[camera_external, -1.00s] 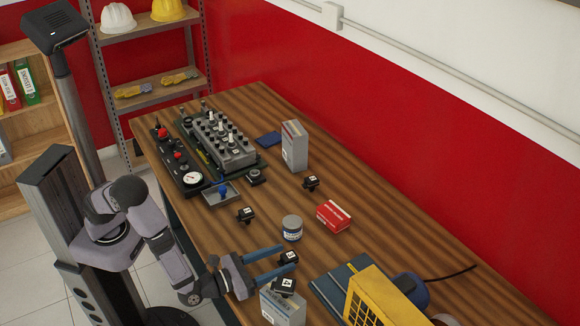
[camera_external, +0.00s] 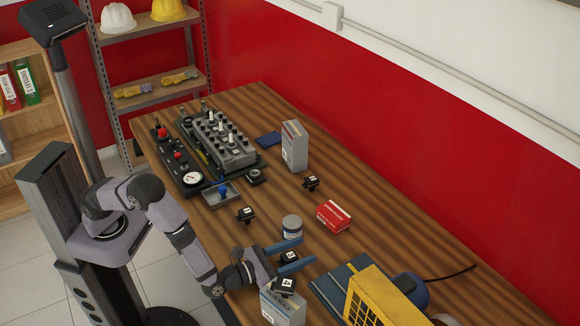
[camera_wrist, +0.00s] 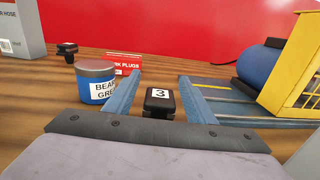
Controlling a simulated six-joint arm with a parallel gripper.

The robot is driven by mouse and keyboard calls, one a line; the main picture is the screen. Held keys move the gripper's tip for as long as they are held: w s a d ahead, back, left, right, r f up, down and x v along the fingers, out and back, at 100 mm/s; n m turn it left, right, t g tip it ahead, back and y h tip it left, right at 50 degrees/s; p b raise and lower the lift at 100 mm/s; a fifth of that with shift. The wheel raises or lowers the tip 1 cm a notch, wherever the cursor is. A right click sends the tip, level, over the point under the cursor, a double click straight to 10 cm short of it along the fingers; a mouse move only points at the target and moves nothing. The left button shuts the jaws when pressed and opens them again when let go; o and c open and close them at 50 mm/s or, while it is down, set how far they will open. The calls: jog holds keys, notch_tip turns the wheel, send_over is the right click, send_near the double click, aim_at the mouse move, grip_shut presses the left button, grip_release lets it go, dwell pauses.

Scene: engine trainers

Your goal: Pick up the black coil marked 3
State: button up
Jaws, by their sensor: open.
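The black coil marked 3 (camera_wrist: 160,102) stands on the wooden table between the two blue fingers of my gripper (camera_wrist: 160,78) in the wrist view, with its white label facing up. The fingers are open, one on each side of it, with a visible gap to each. In the external view the coil (camera_external: 289,257) is partly hidden between the fingers of my gripper (camera_external: 305,251), and its label is hard to read there. I cannot tell the exact height of the fingers against the coil.
A blue-and-grey grease tin (camera_wrist: 97,84) stands close outside the left finger. A red spark plugs box (camera_external: 333,215) is beyond. A grey box (camera_external: 283,308) with another black coil (camera_external: 284,287) above it is at the near edge. A yellow-caged machine (camera_external: 381,297) stands to the right.

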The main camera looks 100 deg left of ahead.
jog(key=shift+w+a, duration=0.3)
jog(key=c, duration=1.3)
jog(key=shift+o, duration=0.4)
notch_tip(320, 180, up, 10)
jog(key=b, duration=0.1)
